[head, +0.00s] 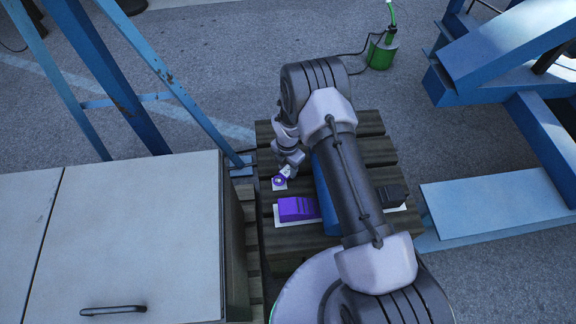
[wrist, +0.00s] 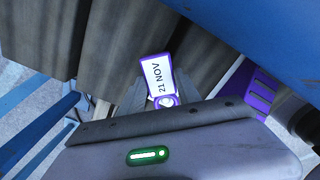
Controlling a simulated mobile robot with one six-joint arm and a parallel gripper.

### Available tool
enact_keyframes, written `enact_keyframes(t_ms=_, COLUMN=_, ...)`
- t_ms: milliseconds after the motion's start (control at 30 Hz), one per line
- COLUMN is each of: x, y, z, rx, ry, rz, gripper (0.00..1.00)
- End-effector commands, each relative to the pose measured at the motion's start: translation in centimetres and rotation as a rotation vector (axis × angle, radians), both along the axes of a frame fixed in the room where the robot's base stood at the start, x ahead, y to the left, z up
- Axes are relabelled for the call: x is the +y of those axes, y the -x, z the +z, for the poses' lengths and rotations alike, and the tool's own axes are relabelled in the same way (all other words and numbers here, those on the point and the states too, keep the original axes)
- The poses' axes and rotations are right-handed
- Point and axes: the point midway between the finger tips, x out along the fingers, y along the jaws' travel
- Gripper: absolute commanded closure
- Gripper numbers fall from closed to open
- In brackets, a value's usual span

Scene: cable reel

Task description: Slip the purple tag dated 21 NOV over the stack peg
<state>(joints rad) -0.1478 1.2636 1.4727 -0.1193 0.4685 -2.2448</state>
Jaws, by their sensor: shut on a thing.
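The purple tag (wrist: 157,74) has a white face reading 21 NOV in the wrist view. Its eyelet end (wrist: 167,101) lies toward my gripper (wrist: 158,97), which is shut on the tag. In the head view my gripper (head: 288,170) points down over the left part of the slatted pallet top.
A purple block (head: 298,208) on a white plate stands on the pallet (head: 262,150), close to my gripper. A pale cabinet (head: 130,235) borders the left. Blue frames stand behind left and right.

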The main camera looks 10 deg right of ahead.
Motion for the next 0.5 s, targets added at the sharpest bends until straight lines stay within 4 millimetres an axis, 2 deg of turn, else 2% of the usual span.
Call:
enact_keyframes(t_ms=33, x=0.0, y=0.0, z=-0.77, rx=0.0, ry=0.0, rz=0.0, gripper=1.0)
enact_keyframes(t_ms=167, x=-0.01, y=-0.01, z=-1.55, rx=0.0, ry=0.0, rz=-0.001, gripper=1.0)
enact_keyframes(t_ms=500, x=-0.01, y=-0.01, z=-1.55, rx=0.0, ry=0.0, rz=-0.002, gripper=1.0)
